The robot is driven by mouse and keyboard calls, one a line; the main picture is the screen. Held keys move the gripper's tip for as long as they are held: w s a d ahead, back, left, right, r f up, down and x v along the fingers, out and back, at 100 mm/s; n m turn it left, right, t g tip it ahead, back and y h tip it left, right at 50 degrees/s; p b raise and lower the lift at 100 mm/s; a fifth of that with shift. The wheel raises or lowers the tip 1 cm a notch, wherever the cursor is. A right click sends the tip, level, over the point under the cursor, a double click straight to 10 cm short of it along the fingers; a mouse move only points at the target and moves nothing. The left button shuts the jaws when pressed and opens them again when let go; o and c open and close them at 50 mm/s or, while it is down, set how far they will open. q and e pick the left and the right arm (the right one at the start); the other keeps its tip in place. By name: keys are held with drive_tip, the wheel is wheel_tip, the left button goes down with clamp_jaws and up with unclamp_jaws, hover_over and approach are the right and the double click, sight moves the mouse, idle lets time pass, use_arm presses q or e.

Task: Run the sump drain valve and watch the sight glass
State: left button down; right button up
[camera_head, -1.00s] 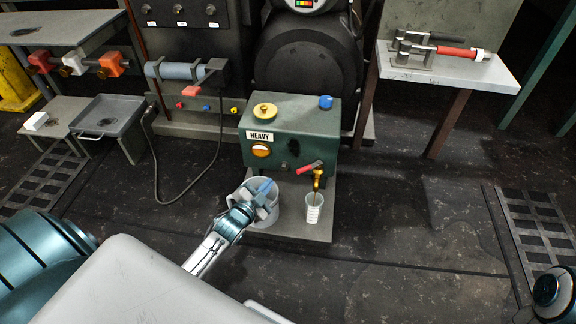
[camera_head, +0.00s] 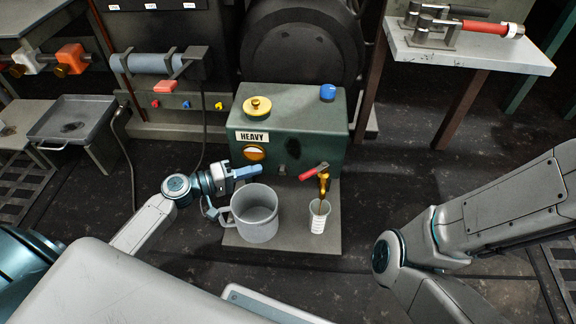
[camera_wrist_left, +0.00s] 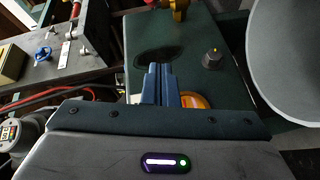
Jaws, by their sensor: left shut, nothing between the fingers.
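The green sump box (camera_head: 318,130) carries a HEAVY label and a round orange sight glass (camera_head: 253,153). The drain valve (camera_head: 323,181) is brass with a red lever (camera_head: 312,172) slanting down to the left. A thin dark streak runs from its spout into a white ringed cup (camera_head: 319,217). My left gripper (camera_head: 247,172) is shut and empty, just below the sight glass and above the grey jug's (camera_head: 255,215) back rim. In the left wrist view, its blue fingers (camera_wrist_left: 160,85) partly cover the orange sight glass (camera_wrist_left: 194,101). My right gripper is out of view.
The box has a yellow cap (camera_head: 257,107), a blue cap (camera_head: 327,92) and a dark knob (camera_head: 283,170). Jug and cup stand on a grey plate (camera_head: 285,238). My right arm spans the right side. A side table (camera_head: 480,56) holds red-handled tools.

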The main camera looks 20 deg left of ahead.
sight(313, 171)
use_arm(q)
drive_tip(key=w+d+b, duration=0.4)
drive_tip(key=d, duration=0.6)
drive_tip(key=shift+w+d+f+h, duration=0.15)
drive_tip(key=shift+w+d+h, duration=0.15)
drive_tip(key=shift+h, duration=0.1)
drive_tip(key=shift+s+d+f+n+t+y+p, duration=0.1)
drive_tip(key=shift+s+d+n+t+y+p, duration=0.3)
drive_tip(key=shift+d+n+t+y+p, duration=0.25)
drive_tip(key=shift+a, duration=0.15)
